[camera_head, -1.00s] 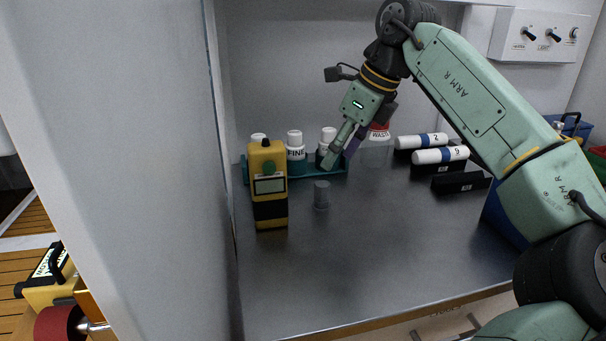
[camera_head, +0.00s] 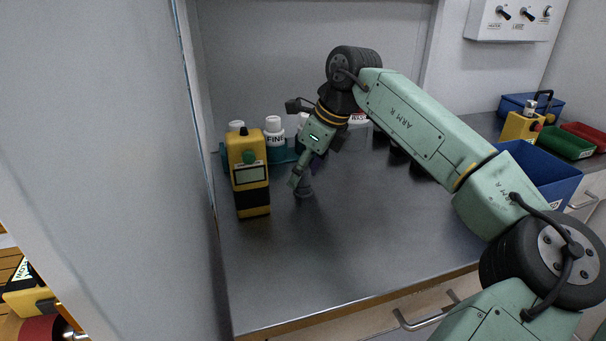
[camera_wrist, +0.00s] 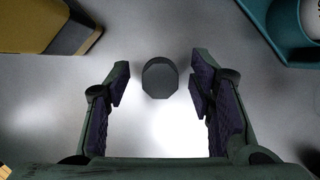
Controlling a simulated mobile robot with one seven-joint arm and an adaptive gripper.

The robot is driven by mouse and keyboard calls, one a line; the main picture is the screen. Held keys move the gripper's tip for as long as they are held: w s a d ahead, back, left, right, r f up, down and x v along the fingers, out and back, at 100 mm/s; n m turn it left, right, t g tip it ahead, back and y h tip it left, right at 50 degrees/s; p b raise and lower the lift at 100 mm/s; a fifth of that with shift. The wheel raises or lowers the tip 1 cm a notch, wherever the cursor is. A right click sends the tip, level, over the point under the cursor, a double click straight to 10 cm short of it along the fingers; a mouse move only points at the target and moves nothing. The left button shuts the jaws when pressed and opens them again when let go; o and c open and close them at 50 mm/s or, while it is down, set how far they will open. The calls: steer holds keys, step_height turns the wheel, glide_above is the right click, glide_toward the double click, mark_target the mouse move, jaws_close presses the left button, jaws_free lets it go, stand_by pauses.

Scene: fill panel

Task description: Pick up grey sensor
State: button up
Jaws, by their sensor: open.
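The grey sensor (camera_head: 304,190) is a small upright grey cylinder on the metal worktop, right of the yellow handheld meter. In the head view its top is partly hidden by my gripper (camera_head: 303,182), which points down at it. In the wrist view the sensor (camera_wrist: 160,78) shows from above as a dark grey disc. My gripper (camera_wrist: 159,84) is open there, with one purple-padded finger on each side of the sensor. A gap shows between the sensor and each finger. The height of the fingertips along the sensor cannot be told.
The yellow meter (camera_head: 249,175) stands close on the left. Behind is a teal rack (camera_head: 283,155) with white-capped bottles (camera_head: 274,131). A blue bin (camera_head: 545,172) is at the right. The front worktop (camera_head: 330,260) is clear; a wall panel (camera_head: 199,260) bounds the left.

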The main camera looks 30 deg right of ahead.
steer(key=shift+f, duration=0.25)
steer(key=shift+c, duration=0.5)
steer(key=c, duration=1)
steer(key=shift+r, duration=0.1)
steer(key=shift+c, duration=0.2)
